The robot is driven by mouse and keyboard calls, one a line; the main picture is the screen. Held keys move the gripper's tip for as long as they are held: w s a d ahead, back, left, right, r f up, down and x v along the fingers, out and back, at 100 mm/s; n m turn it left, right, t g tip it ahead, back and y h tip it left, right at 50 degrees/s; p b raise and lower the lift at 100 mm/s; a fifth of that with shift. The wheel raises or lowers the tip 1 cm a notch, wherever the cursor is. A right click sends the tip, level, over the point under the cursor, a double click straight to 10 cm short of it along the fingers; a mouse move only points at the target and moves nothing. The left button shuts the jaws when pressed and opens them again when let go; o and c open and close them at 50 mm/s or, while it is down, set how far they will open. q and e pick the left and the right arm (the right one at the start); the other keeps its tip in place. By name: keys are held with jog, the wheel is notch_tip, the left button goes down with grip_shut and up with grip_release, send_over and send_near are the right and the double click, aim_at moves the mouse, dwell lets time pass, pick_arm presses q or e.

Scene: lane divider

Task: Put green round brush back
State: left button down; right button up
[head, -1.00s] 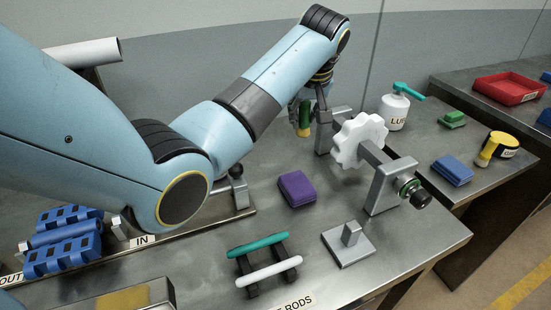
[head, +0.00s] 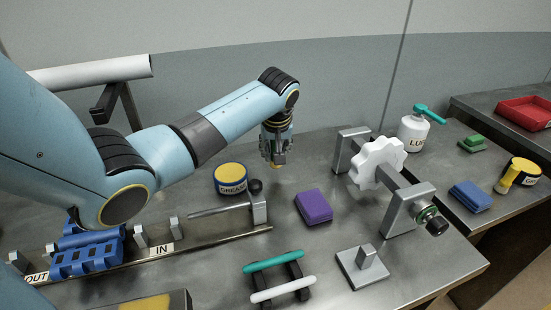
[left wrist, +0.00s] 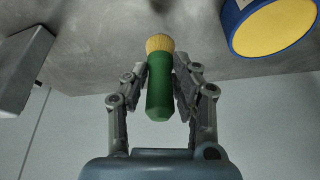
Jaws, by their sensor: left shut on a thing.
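My left gripper (head: 277,150) is shut on the green round brush, above the back of the table. In the left wrist view the brush's green handle (left wrist: 160,88) is between the two fingers of the gripper (left wrist: 160,95), with its pale yellow round bristles past the fingertips. In the head view the fingers mostly hide the brush; its yellowish bristle end (head: 277,165) shows below them. The grease tin (head: 230,178), with a yellow top, stands left of the gripper. It also shows in the left wrist view (left wrist: 270,28). My right gripper is not in view.
A stand with a white toothed wheel (head: 377,163) is right of the gripper. A purple block (head: 313,206), a rack with teal and white rods (head: 277,262) and the IN/OUT rail (head: 200,245) occupy the table. A yellow-handled brush (head: 508,176) is at far right.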

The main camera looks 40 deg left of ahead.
pick_arm(q)
jog(key=shift+f+p, duration=0.5)
jog(key=shift+f, duration=1.35)
jog(key=shift+s+f, duration=0.1)
jog(key=shift+f, duration=0.05)
jog(key=c, duration=1)
grip_release()
jog(key=shift+c, duration=0.2)
jog(key=shift+f+b, duration=0.15)
jog(key=shift+b, duration=0.35)
jog(key=v, duration=1.1)
jog(key=shift+a, duration=0.3)
jog(key=shift+s, duration=0.15)
